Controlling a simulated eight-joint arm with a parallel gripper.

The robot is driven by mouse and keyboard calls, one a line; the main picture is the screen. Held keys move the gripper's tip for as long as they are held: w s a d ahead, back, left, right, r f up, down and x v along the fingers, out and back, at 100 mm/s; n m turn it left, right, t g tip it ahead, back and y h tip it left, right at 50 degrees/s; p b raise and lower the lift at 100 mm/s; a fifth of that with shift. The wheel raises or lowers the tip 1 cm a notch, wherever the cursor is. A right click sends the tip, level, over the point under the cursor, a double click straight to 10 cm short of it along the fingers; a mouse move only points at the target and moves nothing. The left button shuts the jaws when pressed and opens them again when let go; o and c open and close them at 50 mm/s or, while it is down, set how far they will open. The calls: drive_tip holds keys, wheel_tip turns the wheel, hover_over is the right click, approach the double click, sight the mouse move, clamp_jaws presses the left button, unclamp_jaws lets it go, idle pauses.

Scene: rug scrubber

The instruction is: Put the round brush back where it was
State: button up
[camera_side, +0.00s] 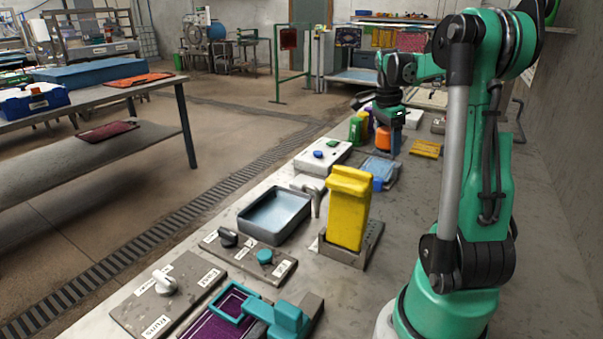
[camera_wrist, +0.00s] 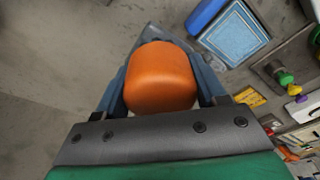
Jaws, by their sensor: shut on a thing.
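My gripper (camera_wrist: 161,85) is shut on an orange rounded thing (camera_wrist: 160,78), which I take to be the round brush; one finger is on each side of it. In the side view my gripper (camera_side: 383,140) is small and far back along the bench, with the orange brush (camera_side: 383,138) between its fingers. The brush's underside is hidden. A grey holder-like piece (camera_wrist: 150,34) shows just beyond the brush in the wrist view. I cannot tell whether the brush touches anything below.
A blue-framed pad (camera_wrist: 236,33) lies close to the right of my gripper in the wrist view. A yellow piece (camera_side: 427,148) lies on the bench. Green and yellow bottles (camera_side: 357,128) stand left of my gripper. A tall yellow block (camera_side: 347,208) and a grey tray (camera_side: 274,214) are nearer.

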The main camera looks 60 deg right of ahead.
sight(380, 204)
wheel_tip(380, 204, down, 14)
drive_tip(key=shift+r, duration=0.25)
drive_tip(key=shift+f, duration=0.1)
drive_tip(key=o, duration=1.2)
